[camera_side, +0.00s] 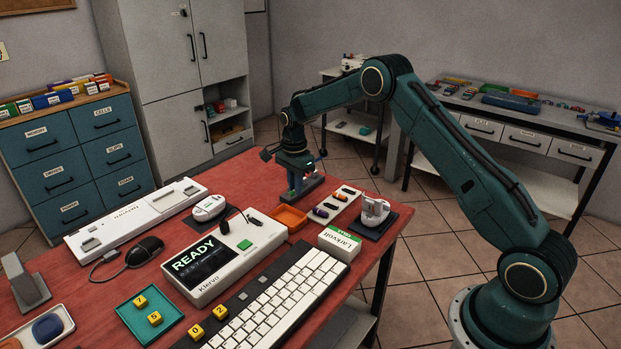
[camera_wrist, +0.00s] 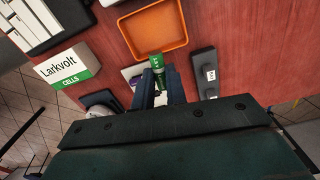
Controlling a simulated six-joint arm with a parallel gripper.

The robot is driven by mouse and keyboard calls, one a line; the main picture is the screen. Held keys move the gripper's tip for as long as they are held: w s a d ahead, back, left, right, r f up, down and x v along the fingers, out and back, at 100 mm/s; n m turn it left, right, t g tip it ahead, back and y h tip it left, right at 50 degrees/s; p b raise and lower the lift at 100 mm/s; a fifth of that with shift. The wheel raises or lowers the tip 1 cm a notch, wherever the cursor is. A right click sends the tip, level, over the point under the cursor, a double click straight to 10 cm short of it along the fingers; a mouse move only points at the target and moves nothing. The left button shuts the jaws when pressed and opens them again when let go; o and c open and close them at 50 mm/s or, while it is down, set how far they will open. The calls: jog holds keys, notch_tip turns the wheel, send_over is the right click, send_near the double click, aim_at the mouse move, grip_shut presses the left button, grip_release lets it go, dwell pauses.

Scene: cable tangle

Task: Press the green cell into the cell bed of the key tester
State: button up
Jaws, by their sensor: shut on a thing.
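My gripper (camera_side: 295,188) is at the far side of the red table. In the wrist view my gripper (camera_wrist: 158,88) is shut on the green cell (camera_wrist: 156,63), whose end sticks out past the fingertips towards the orange tray. The white key tester (camera_side: 222,262), with a screen reading READY and a green button, stands nearer the camera in the side view, to the lower left of my gripper and apart from it. I cannot make out its cell bed clearly. The key tester is not clearly visible in the wrist view.
An orange tray (camera_side: 290,218) lies between the tester and my gripper. A strip of cells (camera_side: 333,205), a Larkvolt box (camera_side: 339,243) and a white keyboard (camera_side: 285,300) are nearby. A dark block with white labels (camera_wrist: 205,75) lies close beside my gripper.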

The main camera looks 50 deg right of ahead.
aim_at(255, 222)
jog(key=shift+w+a+r+n, duration=0.1)
jog(key=shift+w+a+n, duration=0.1)
jog(key=shift+a+n, duration=0.4)
jog(key=w+a+n, duration=0.1)
jog(key=a+n, duration=0.2)
jog(key=n, duration=0.2)
jog(key=w+a+r+n, duration=0.1)
jog(key=a+n, duration=0.2)
jog(key=n, duration=0.2)
jog(key=w+a+r+n, duration=0.1)
jog(key=a+n, duration=0.2)
jog(key=n, duration=0.1)
jog(key=shift+a+r+n, duration=0.15)
jog(key=shift+a+n, duration=0.1)
jog(key=shift+n, duration=0.15)
jog(key=shift+w+a+r+n, duration=0.15)
jog(key=shift+a+n, duration=0.4)
jog(key=shift+n, duration=0.3)
jog(key=shift+w+a+r+n, duration=0.1)
jog(key=shift+a+n, duration=0.45)
jog(key=shift+n, duration=0.3)
jog(key=shift+f, duration=0.15)
jog(key=shift+f, duration=2.8)
jog(key=shift+f, duration=0.5)
jog(key=o, duration=0.4)
jog(key=shift+o, duration=0.2)
